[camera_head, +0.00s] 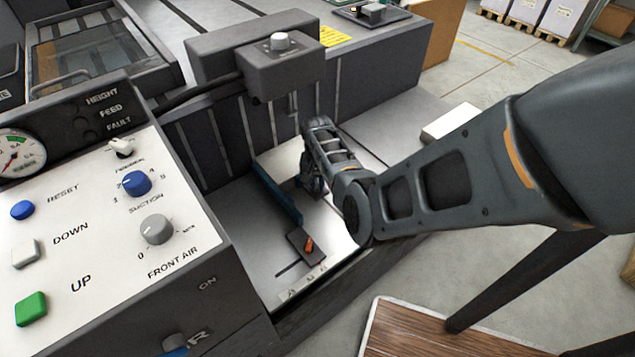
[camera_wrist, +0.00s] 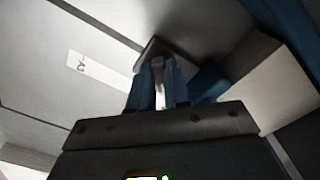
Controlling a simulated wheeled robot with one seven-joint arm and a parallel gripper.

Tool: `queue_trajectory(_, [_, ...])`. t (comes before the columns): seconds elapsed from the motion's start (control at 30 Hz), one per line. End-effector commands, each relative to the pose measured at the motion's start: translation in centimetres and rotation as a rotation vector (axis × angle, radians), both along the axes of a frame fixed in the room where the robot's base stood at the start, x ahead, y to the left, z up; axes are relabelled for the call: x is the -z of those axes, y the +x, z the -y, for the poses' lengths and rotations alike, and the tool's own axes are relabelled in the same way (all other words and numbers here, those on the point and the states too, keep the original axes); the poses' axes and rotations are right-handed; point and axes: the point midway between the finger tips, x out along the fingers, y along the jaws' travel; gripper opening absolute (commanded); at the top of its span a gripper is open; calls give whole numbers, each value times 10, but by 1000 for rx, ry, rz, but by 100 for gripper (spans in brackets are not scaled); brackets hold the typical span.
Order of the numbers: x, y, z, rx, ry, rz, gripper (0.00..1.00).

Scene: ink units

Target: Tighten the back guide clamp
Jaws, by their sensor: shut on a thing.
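My gripper (camera_head: 314,184) reaches down over the pale tray (camera_head: 262,262), beyond the blue guide rail (camera_head: 275,193). In the wrist view its two blue fingers (camera_wrist: 160,82) are shut on a small grey lever, the back guide clamp (camera_wrist: 159,66), which stands by a dark plate (camera_wrist: 166,48). The fingers cover most of the lever, so its exact angle is hard to tell. In the head view my gripper hides this clamp. Another clamp, a dark block with an orange lever (camera_head: 309,244), sits nearer on the tray, apart from my gripper.
A control panel (camera_head: 100,215) with buttons and knobs stands at the left. A grey box with a knob (camera_head: 281,68) overhangs the tray's back. A white block (camera_head: 451,121) lies to the right. A wooden top (camera_head: 420,335) is at the bottom. A small label (camera_wrist: 86,68) shows on the tray.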

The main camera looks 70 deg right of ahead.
Motion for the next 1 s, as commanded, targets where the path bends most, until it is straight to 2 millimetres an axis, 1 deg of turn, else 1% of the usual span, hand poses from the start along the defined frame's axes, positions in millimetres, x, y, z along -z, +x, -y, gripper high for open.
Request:
queue_trajectory(0.37, [-1,1,1,5,-2,3,0])
queue_trajectory(0.4, [-1,1,1,5,-2,3,20])
queue_trajectory(0.63, [0,1,0,4,-1,1,42])
queue_trajectory(0.87, [-1,0,0,4,-1,1,43])
queue_trajectory(0.97, [-6,0,1,4,-2,1,43])
queue_trajectory(1.0, [-11,1,1,4,-3,2,43])
